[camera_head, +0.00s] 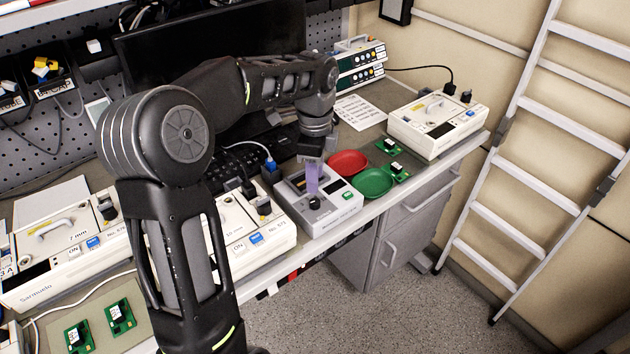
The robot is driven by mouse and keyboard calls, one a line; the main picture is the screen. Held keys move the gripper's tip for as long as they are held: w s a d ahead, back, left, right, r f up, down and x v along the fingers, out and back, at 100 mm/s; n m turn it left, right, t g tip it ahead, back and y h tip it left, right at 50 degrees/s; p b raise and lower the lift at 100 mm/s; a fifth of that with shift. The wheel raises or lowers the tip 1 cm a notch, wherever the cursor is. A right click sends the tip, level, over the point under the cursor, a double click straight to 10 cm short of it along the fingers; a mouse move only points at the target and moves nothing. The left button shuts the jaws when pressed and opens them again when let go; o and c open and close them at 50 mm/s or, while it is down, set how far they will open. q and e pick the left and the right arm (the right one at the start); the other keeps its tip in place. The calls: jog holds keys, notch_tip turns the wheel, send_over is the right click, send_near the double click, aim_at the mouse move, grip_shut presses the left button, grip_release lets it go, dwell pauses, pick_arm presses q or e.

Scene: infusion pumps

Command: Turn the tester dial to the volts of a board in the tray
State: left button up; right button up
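The tester (345,212) is a light grey box with a dark knob, its dial (318,203), on top and a small green light or button on its front right. My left arm reaches across from the left, and my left gripper (312,188) points down just above or at the dial. Its purplish fingers look close together, but I cannot tell whether they grip the dial. The dial's marks are too small to read. Two green boards (78,337) (120,316) lie on a tray (150,322) at the lower left. My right gripper is not in view.
A red dish (347,162) and a green dish (373,183) sit right of the tester, with small green boards (391,144) (398,171) beside them. White pumps (437,126) (70,255) stand on the bench. A keyboard and monitor (215,45) are behind; a ladder leans at right.

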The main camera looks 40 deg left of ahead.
aim_at(315, 201)
pick_arm(q)
jog(key=shift+s+d+f+b, duration=0.1)
jog(key=shift+f+b, duration=0.3)
jog(key=shift+f, duration=0.1)
notch_tip(315, 201, down, 6)
jog(key=b, duration=0.5)
jog(key=shift+r, duration=0.2)
jog(key=shift+c, duration=0.4)
grip_shut()
